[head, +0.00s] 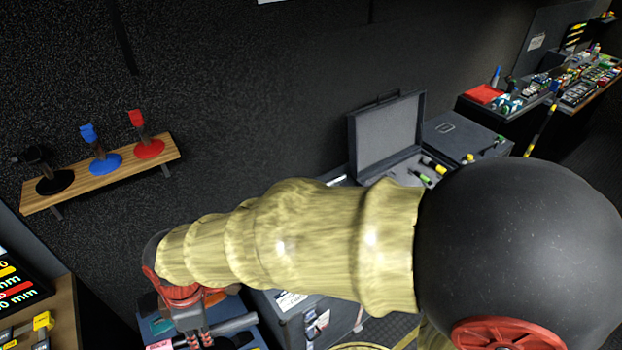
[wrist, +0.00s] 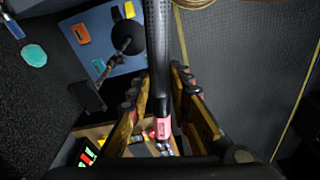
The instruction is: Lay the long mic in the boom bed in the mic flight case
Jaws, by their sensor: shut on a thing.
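The long mic (wrist: 158,50) is a slim dark grey tube with a pink band near one end. In the wrist view it runs lengthwise between the fingers of my gripper (wrist: 160,85), which is shut on it. In the head view my gripper (head: 197,338) is at the lower left, with part of the mic (head: 236,325) showing beside it above a blue surface. The mic flight case (head: 388,138) stands open at the back, its lid upright. Small green and yellow-marked items lie in its visible part. My arm hides the rest, and I cannot make out the boom bed.
A wooden wall shelf (head: 120,172) at left holds black, blue and red stands. A closed dark case (head: 455,135) is right of the open case. A cluttered desk (head: 580,85) is at the far right. The blue surface (wrist: 100,35) bears a black round-based object.

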